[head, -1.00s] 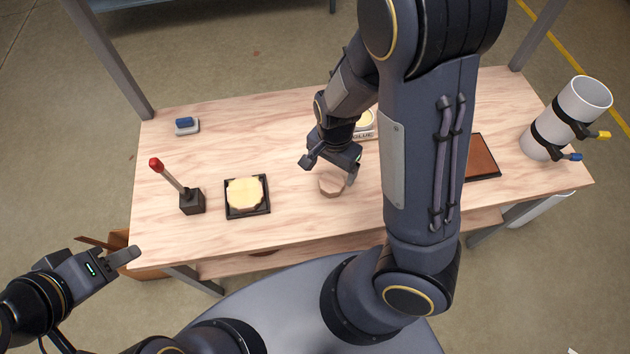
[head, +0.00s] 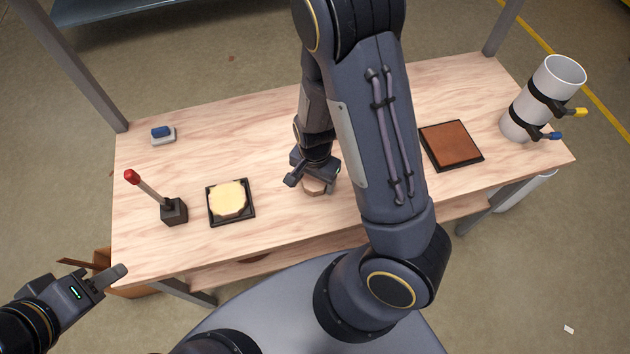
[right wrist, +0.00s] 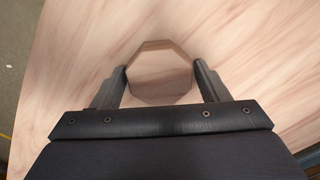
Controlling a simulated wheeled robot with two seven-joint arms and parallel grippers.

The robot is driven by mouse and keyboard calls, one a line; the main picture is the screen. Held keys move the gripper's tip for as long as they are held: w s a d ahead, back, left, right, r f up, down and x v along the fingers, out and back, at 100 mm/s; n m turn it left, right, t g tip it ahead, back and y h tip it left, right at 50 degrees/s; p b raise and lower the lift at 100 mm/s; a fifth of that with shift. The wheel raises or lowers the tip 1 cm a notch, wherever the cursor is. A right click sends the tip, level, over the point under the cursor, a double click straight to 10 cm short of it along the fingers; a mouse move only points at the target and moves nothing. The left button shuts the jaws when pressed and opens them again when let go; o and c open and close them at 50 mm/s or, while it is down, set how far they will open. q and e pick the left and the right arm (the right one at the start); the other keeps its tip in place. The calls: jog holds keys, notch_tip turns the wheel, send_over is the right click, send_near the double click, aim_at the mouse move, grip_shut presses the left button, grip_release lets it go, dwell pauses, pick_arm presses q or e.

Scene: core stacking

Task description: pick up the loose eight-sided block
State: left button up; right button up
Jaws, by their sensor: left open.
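The loose eight-sided block (head: 315,187) is light brown wood and lies on the table in front of my right gripper (head: 312,178), partly hidden by it in the head view. My left gripper (head: 115,285) is open and empty, off the table's front left edge.
A black tray (head: 211,222) holds a pale yellow eight-sided piece (head: 228,198). A red-tipped lever (head: 150,187), a blue-topped item (head: 162,134), a brown pad (head: 452,144) and a white cylinder (head: 545,95) with clamps stand on the wooden table (head: 270,125).

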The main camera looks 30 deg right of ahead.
jog(key=c, duration=0.8)
jog(key=shift+o, duration=0.2)
